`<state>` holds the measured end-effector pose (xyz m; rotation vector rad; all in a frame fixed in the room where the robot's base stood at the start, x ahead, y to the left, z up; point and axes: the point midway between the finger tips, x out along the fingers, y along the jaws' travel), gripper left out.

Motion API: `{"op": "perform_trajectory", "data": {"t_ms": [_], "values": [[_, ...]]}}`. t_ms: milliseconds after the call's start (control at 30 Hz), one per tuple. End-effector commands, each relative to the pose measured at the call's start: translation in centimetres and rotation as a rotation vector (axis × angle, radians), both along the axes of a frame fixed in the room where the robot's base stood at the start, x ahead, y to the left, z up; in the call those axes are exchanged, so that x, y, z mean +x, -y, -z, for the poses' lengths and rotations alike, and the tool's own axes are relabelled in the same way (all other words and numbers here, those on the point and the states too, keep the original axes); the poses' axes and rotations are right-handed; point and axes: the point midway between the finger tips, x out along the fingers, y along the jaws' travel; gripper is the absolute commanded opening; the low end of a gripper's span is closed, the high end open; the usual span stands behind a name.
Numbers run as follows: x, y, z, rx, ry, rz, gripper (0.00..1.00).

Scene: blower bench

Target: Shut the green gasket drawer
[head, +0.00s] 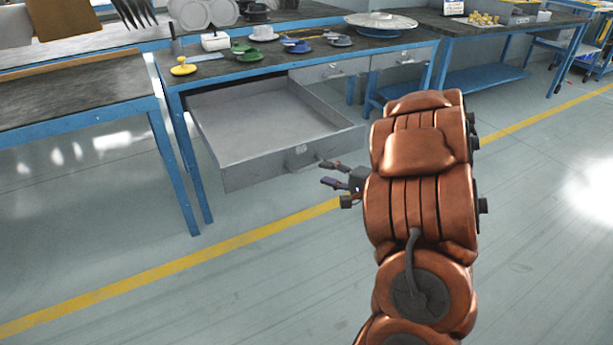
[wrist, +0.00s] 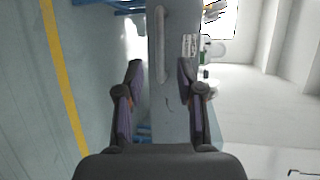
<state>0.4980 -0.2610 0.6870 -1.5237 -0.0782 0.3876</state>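One drawer (head: 262,125) under the bench is pulled far out. It looks grey, its inside looks empty, and I see no green on it. Its front shows in the wrist view as a grey-blue panel (wrist: 170,120) with a bar handle (wrist: 161,45) and a small label (wrist: 190,45). My gripper (head: 323,173) is close to the right part of the drawer front. In the wrist view my gripper (wrist: 159,80) is open and empty, its fingers spread across the panel's width. Whether a finger touches the front cannot be told.
Two shut drawers (head: 330,71) (head: 400,57) sit to the right in the same bench. The bench top (head: 215,68) holds a yellow knob (head: 183,67), a green disc (head: 247,54) and several other parts. Another bench (head: 75,100) stands left. The floor in front (head: 250,280) is clear.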

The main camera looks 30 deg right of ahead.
Motion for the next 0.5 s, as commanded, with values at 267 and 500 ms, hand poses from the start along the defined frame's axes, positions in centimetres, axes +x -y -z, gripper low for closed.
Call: {"op": "perform_trajectory", "data": {"t_ms": [267,500], "values": [[1.6,-0.9,0.6,0.022,0.005,-0.011,0.37],[4.6,-1.8,1.2,0.020,0.005,-0.010,0.37]]}}
